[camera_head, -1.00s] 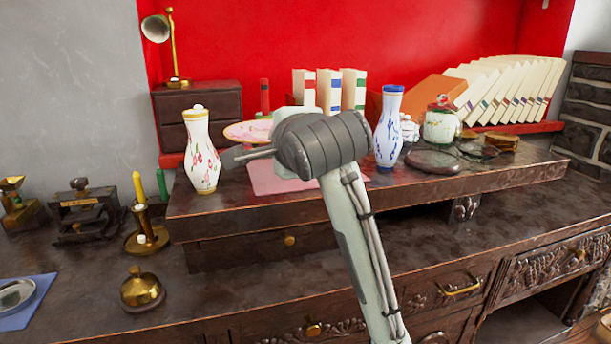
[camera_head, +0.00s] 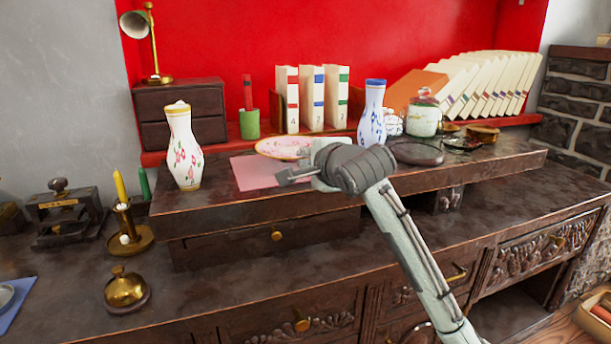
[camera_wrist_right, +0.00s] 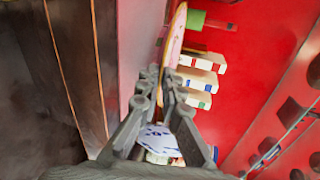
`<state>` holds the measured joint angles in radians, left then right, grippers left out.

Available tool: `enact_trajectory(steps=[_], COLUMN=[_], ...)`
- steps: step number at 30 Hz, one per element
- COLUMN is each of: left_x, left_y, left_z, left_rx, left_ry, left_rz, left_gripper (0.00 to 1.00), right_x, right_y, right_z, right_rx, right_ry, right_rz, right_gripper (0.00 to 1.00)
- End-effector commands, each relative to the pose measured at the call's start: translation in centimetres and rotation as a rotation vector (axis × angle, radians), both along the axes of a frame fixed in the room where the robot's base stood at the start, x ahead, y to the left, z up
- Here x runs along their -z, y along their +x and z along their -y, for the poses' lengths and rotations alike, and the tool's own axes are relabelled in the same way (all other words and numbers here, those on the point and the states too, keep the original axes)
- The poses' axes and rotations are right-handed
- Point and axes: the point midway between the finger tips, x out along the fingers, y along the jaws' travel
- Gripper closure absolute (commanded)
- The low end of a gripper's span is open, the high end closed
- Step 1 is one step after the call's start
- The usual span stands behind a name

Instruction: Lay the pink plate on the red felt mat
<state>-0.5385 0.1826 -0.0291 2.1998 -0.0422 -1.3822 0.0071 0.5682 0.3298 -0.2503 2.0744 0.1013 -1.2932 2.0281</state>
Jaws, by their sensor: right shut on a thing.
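The pink plate (camera_head: 283,147) has a floral pattern and a gold rim. In the head view it appears roughly level above the back part of the red felt mat (camera_head: 254,174); I cannot tell whether it touches. My right gripper (camera_head: 298,172) is at the plate's near right side, above the mat's right part. In the right wrist view its fingers (camera_wrist_right: 160,82) are shut on the plate's edge, and the plate (camera_wrist_right: 175,38) shows nearly edge-on. The gripper and wrist hide the plate's near right part and the mat's right side. My left gripper is not in view.
A white floral vase (camera_head: 184,150) stands left of the mat. A blue-and-white vase (camera_head: 371,118) stands behind my right wrist. Numbered books (camera_head: 313,100) and a green cup (camera_head: 249,124) are behind the plate. A dark round dish (camera_head: 418,152) lies to the right.

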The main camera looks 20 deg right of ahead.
Motion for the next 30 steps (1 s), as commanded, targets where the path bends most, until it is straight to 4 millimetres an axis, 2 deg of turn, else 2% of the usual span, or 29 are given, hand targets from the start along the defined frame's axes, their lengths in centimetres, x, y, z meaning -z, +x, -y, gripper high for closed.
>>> enact_trajectory(steps=[3,7,17,18,19,30], left_x=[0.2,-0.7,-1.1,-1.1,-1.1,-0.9], left_y=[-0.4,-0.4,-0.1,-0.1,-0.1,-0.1], left_z=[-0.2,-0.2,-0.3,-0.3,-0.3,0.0], left_rx=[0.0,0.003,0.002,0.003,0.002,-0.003], left_ry=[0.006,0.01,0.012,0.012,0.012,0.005], left_rz=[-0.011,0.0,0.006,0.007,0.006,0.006], left_gripper=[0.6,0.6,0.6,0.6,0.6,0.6], right_x=[2.0,3.4,3.6,3.6,3.6,3.3], right_y=[-0.1,-0.1,-0.1,-0.1,-0.1,-0.3], right_z=[0.1,0.0,-0.1,0.0,0.0,-0.1], right_rx=[0.0,0.0,0.0,0.0,0.0,0.0], right_ry=[-0.004,-0.003,0.0,-0.001,-0.001,-0.001], right_rz=[-0.004,0.0,0.0,-0.001,-0.001,-0.001], right_gripper=[1.0,1.0,1.0,0.9,0.86,0.86])
